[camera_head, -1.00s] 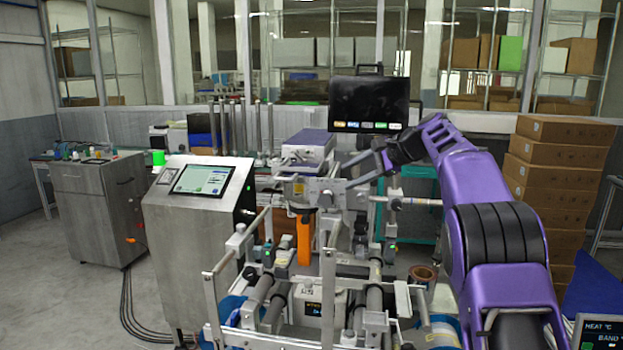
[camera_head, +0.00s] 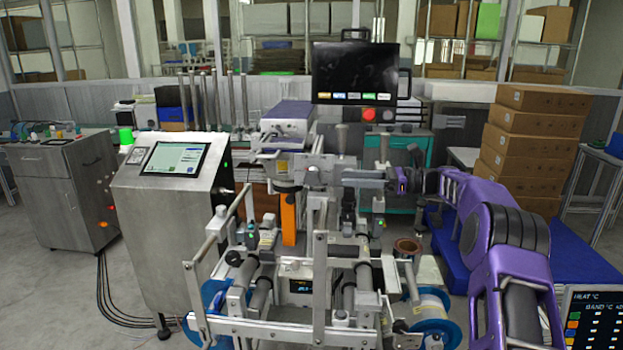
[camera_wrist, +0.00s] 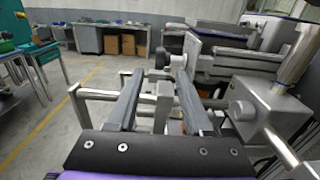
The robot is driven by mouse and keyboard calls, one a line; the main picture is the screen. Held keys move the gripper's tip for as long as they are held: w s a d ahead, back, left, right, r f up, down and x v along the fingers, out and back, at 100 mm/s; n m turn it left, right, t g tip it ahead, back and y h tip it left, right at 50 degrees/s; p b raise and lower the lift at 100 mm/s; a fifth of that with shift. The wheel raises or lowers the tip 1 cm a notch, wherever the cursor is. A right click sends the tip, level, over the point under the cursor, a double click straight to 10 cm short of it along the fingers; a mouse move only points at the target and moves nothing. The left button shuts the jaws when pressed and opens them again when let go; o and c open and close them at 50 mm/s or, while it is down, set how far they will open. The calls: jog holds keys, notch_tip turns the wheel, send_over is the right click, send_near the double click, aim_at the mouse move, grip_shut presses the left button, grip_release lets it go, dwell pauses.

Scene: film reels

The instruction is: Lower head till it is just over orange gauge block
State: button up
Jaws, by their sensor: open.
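The orange gauge block (camera_head: 288,222) stands upright in the machine's middle, partly hidden by frame bars. The grey head (camera_head: 285,168) is right above it, under a purple-topped unit (camera_head: 287,112). Whether the head and block touch or have a gap, I cannot tell. My gripper (camera_head: 350,179) points left at the head's right side, level with its metal fittings. In the wrist view my gripper (camera_wrist: 159,80) has its two grey fingers apart. A dark round knob (camera_wrist: 162,59) shows beyond and between the fingertips; I see no contact with it.
Upright posts (camera_head: 320,255) and rollers of the machine frame crowd the space below my gripper. A control cabinet with a screen (camera_head: 175,158) stands left, a black monitor (camera_head: 354,73) behind, and stacked cartons (camera_head: 535,140) at right. Grey floor at left is open.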

aim_at(312, 186)
jog(key=a, duration=1)
jog(key=shift+w+a, duration=0.1)
jog(key=shift+w, duration=0.15)
jog(key=shift+f, duration=0.1)
grip_shut()
